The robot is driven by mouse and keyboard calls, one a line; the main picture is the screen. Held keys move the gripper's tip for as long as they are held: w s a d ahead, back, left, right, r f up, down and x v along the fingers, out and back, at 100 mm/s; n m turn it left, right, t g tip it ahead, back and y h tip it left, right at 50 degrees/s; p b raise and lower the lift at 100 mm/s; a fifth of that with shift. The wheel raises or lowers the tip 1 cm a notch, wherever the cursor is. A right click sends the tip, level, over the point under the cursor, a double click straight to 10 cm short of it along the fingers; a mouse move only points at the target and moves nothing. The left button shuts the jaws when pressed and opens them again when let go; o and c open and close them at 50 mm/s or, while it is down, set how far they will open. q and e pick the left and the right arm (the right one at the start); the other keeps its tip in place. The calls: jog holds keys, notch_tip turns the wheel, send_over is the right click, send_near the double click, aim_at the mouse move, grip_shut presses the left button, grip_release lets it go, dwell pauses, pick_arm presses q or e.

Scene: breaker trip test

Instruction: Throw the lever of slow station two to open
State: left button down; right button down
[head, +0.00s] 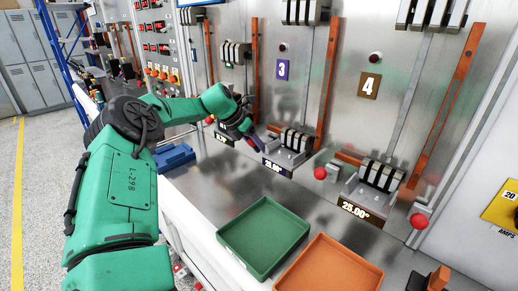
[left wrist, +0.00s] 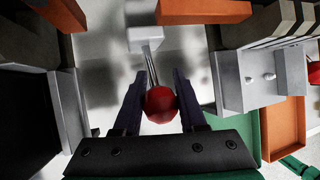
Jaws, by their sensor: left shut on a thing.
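My left gripper (head: 249,133) is at the panel's bench, to the left of the contact block (head: 289,147) below the purple "3" label (head: 283,69). In the left wrist view its two dark fingers (left wrist: 160,105) are shut on a red ball knob (left wrist: 160,102), one finger on each side. A thin metal rod (left wrist: 152,65) runs from the knob to a pale block (left wrist: 145,38). In the head view the gripper mostly hides this lever, and no "2" label can be made out. My right gripper is not in view.
Other red knobs stand nearby, one (head: 320,173) between stations three and four and one (head: 420,221) at far right. A green tray (head: 232,250) and an orange tray (head: 290,284) lie in front. A blue bin (head: 174,157) sits beside my arm.

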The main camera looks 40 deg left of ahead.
pick_arm(q)
jog(key=shift+r, duration=0.15)
dwell(0.3)
jog(key=shift+c, duration=2.3)
grip_release()
jog(key=b+v, duration=0.1)
jog(key=v, duration=1.3)
jog(key=shift+a+r, duration=0.15)
jog(key=shift+r, duration=0.1)
jog(key=shift+s+f, duration=0.1)
